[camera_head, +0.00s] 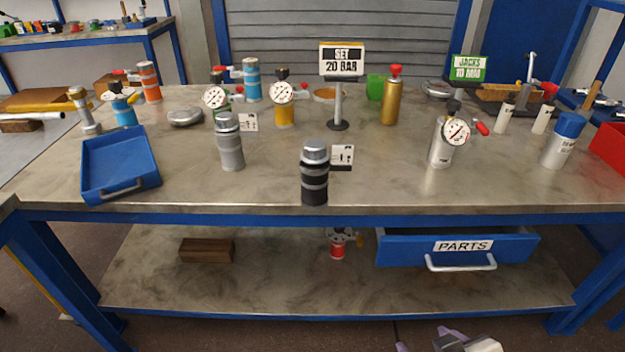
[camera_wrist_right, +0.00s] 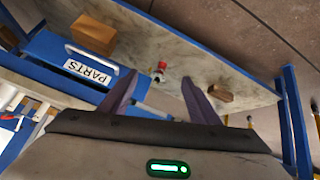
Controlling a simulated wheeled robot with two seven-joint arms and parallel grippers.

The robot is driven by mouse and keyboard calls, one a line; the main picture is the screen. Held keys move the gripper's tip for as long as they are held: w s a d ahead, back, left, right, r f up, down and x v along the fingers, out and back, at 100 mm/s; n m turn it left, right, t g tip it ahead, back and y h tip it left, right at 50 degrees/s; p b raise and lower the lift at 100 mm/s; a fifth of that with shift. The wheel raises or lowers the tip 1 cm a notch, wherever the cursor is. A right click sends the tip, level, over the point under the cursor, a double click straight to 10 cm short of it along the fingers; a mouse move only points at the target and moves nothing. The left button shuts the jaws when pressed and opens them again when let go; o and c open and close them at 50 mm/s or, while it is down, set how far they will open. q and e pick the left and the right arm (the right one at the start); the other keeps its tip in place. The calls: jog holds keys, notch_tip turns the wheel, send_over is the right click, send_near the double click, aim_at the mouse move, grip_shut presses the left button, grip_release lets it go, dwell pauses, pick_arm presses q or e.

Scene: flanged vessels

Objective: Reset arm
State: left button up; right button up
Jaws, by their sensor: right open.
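My right gripper (camera_head: 436,340) shows at the bottom edge of the head view, below and in front of the workbench. In the right wrist view my right gripper (camera_wrist_right: 160,78) has its two purple fingers spread apart with nothing between them. My left gripper is out of view. On the bench top (camera_head: 250,195) a grey vessel (camera_head: 230,145) and a black vessel (camera_head: 315,175) stand upright near the front. A vessel with a gauge (camera_head: 440,148) stands to the right.
The open blue PARTS drawer (camera_head: 455,247) juts out below the bench top; it also shows in the wrist view (camera_wrist_right: 60,55). A red valve vessel (camera_head: 337,247) and a wooden block (camera_head: 206,250) are on the lower shelf. A blue tray (camera_head: 119,160) lies at left.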

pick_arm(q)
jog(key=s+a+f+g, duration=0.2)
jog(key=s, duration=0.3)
pick_arm(e)
jog(key=s+d+f+m+g, duration=0.25)
jog(key=s+g, duration=0.25)
jog(key=s, duration=0.8)
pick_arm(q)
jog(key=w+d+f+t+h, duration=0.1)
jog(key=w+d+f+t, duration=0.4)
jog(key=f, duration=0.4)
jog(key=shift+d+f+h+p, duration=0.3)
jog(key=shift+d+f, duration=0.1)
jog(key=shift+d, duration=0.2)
pick_arm(e)
jog(key=w+a+f+t+y, duration=0.1)
jog(key=w+a+f+t, duration=0.1)
jog(key=f, duration=0.3)
jog(key=w+a+f+n+t+y, duration=0.1)
jog(key=w+a+f+t, duration=0.1)
jog(key=a+f+t, duration=0.1)
jog(key=shift+w+a+f+t+y, duration=0.3)
jog(key=shift+a+f, duration=0.55)
jog(key=shift+f, duration=0.45)
